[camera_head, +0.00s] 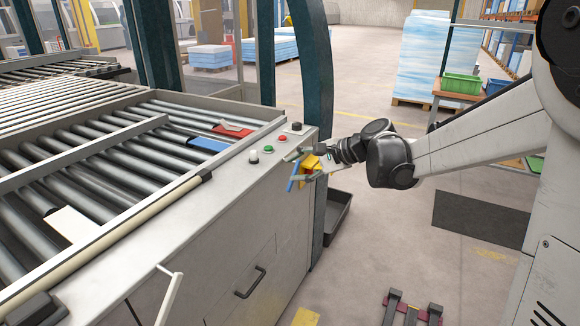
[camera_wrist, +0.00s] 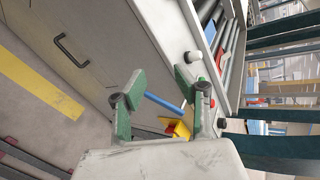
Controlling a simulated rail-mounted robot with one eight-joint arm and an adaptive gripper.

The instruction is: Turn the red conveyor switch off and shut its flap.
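The yellow switch housing (camera_head: 309,165) with a red part is on the end face of the conveyor cabinet, at the tips of my gripper. In the wrist view the yellow housing (camera_wrist: 180,128) and its red switch (camera_wrist: 168,129) show between my fingers. A blue flap (camera_head: 292,180) stands out from the housing, so it looks open. In the wrist view it is a blue bar (camera_wrist: 164,103) between the fingers. My gripper (camera_head: 295,167) is open, its green fingers spread on either side of the flap. I cannot tell whether a finger touches it, nor the switch's position.
A cabinet handle (camera_head: 250,283) juts out below. Open floor lies right of the cabinet.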

